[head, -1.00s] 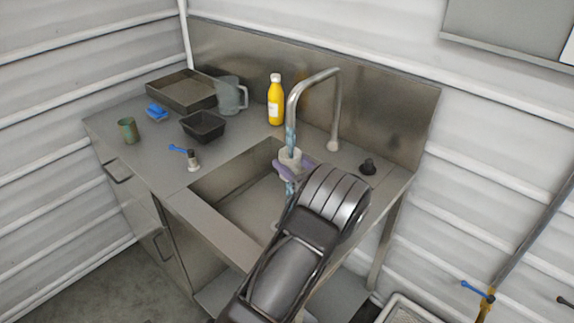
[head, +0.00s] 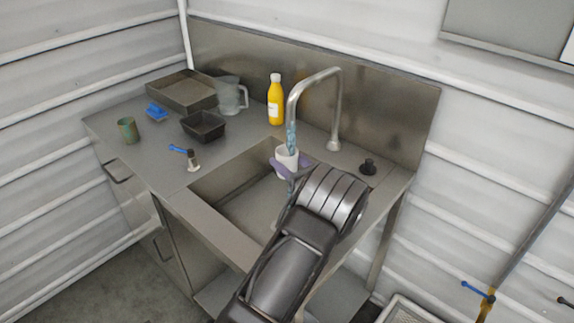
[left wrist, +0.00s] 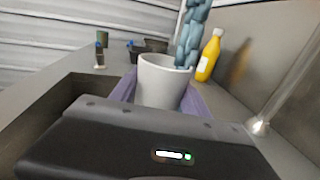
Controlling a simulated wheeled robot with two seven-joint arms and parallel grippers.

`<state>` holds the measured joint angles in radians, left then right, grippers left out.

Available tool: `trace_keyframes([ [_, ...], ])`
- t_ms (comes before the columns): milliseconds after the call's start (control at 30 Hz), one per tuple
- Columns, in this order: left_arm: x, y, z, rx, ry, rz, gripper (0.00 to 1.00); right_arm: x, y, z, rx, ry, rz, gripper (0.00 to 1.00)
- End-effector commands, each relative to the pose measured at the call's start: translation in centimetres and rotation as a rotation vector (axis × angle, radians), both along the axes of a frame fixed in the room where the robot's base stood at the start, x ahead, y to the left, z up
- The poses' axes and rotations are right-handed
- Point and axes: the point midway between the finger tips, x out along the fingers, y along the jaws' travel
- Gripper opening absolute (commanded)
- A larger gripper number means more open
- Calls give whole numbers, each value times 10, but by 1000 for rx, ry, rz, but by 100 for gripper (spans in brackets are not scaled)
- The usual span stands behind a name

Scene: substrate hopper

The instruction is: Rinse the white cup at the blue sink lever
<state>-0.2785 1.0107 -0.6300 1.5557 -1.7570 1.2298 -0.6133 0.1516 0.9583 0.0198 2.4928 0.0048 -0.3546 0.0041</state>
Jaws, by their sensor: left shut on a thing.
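The white cup (head: 287,161) is upright under the spout of the tall faucet (head: 318,82). My left gripper (head: 290,168) is shut on the cup, its purple fingers on either side of it. The cup also shows in the left wrist view (left wrist: 161,82), between the purple fingers. A bluish stream of water (head: 291,138) falls from the spout to the cup's mouth; it also shows in the left wrist view (left wrist: 190,40). The blue sink lever (head: 178,149) stands on the counter left of the basin (head: 240,190). My right gripper is not in view.
A yellow bottle (head: 275,103) stands behind the basin. A clear jug (head: 230,95), a large tray (head: 180,92), a black tub (head: 203,126), a blue sponge (head: 156,111) and a green cup (head: 128,130) are on the left counter.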

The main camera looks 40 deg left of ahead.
Motion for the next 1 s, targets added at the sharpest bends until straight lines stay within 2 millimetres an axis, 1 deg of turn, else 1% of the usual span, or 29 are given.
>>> trace_keyframes([
  [133,-1,0,1,0,1,0,13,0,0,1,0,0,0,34],
  [267,-7,1,2,1,1,0,13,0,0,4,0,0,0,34],
  [1000,-70,9,2,1,2,0,13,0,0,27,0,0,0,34],
])
